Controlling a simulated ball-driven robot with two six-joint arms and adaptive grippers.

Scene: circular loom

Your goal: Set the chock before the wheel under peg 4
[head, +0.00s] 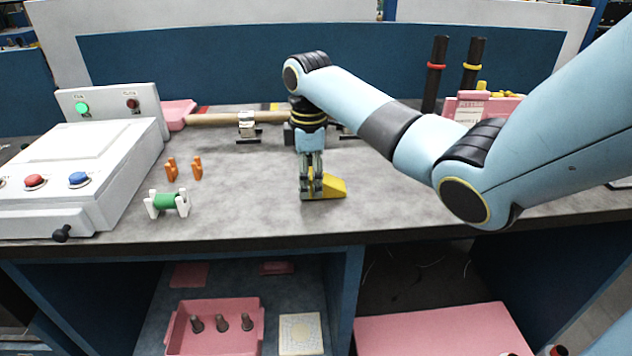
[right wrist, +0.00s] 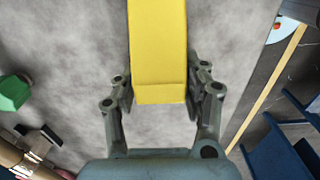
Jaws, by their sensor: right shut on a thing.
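A yellow wedge-shaped chock (head: 335,187) is at the middle of the grey worktop, its low end to the right. My right gripper (head: 312,190) points straight down and is shut on the chock's tall end. In the right wrist view the chock (right wrist: 158,50) runs up from between the two fingers of the gripper (right wrist: 162,95). The chock is at or very near the worktop; I cannot tell if it touches. I cannot make out a wheel under a numbered peg. My left gripper is not in view.
A green spool on white stands (head: 168,202) and orange clips (head: 171,170) stand to the left, beside a white control box (head: 90,165). A wooden roller (head: 215,119) lies behind. Dark posts (head: 435,75) rise at the back right. The worktop's front edge (head: 300,240) is close.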

